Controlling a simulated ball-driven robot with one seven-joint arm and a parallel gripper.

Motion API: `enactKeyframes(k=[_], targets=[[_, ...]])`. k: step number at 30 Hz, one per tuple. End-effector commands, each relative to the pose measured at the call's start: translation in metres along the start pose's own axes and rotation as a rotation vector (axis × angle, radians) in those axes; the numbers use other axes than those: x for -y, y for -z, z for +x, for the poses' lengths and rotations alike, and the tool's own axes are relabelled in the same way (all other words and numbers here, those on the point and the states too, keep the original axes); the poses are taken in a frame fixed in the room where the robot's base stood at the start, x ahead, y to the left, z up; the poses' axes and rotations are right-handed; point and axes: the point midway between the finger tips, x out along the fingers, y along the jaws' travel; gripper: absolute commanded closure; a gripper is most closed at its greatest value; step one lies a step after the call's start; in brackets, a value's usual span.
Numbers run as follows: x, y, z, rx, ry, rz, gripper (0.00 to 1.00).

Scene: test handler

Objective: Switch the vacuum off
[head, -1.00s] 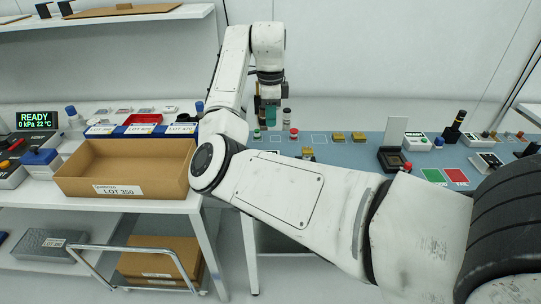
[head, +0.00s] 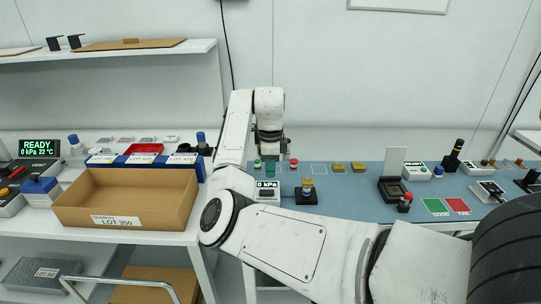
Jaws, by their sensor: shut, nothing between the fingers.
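A small white unit with a lit display reading 0 kPa (head: 267,185) stands on the blue-grey bench mat near its left end. A dark part shows on its front below the display; I cannot tell a switch position. My gripper (head: 270,165) points down just behind this unit in the picture, and its fingertips are small and partly hidden. It is shut and holds nothing. I cannot tell whether it touches anything.
A red-topped post (head: 294,164) and a green-topped post (head: 257,164) flank my gripper. A cardboard LOT 350 box (head: 150,222) fills the left bench front. Yellow blocks (head: 347,168) lie farther right.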

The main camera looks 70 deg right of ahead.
Motion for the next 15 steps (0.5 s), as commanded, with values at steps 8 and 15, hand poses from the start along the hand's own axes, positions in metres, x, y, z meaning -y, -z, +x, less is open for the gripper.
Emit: enactKeyframes(k=[8, 15], targets=[[-0.001, 0.001, 0.046, -0.001, -0.002, 0.000, 1.00], [0.000, 0.000, 0.063, 0.001, 0.000, 0.001, 1.00]])
